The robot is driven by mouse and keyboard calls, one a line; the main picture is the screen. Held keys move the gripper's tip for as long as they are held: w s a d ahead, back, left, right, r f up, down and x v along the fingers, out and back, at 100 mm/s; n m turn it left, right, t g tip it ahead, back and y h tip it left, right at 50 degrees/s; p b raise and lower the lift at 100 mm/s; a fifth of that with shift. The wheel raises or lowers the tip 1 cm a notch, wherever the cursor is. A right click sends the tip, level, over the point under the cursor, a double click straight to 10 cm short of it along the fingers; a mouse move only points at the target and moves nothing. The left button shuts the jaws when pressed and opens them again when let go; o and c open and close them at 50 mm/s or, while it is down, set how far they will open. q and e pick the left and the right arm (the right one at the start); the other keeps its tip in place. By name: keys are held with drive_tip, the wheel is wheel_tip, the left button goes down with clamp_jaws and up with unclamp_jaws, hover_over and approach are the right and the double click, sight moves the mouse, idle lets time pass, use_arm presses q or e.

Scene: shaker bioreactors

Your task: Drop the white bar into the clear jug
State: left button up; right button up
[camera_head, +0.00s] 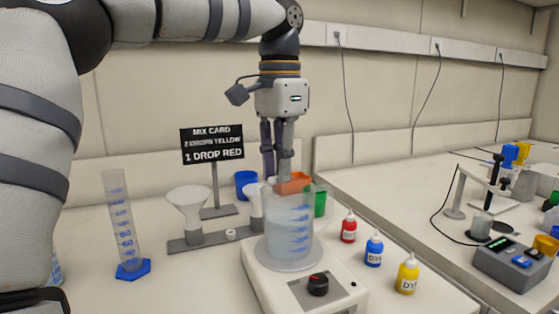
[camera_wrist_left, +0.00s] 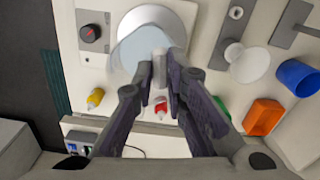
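The clear jug (camera_head: 288,240) holds pale liquid and has blue marks on its side. It stands on a white stirrer plate and shows from above in the wrist view (camera_wrist_left: 133,50). My left gripper (camera_head: 274,176) points down at the jug's mouth, its tips close to rim height. It is shut on the white bar (camera_wrist_left: 160,67), which shows between the fingertips and overlaps the jug's opening in the wrist view. In the head view only a small white bit of the bar shows by the tips. My right gripper is not in view.
The stirrer plate (camera_head: 262,281) has a black knob. Red (camera_head: 348,229), blue (camera_head: 374,250) and yellow (camera_head: 407,275) dye bottles stand to its right. Funnels (camera_head: 189,205), a graduated cylinder (camera_head: 124,226), an orange tray (camera_head: 296,182) and a mix card (camera_head: 212,144) are around.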

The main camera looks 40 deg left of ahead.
use_arm(q)
drive_tip(key=o, duration=0.3)
drive_tip(key=shift+o, duration=0.2)
wheel_tip(320, 180, up, 8)
drive_tip(key=shift+f, duration=0.2)
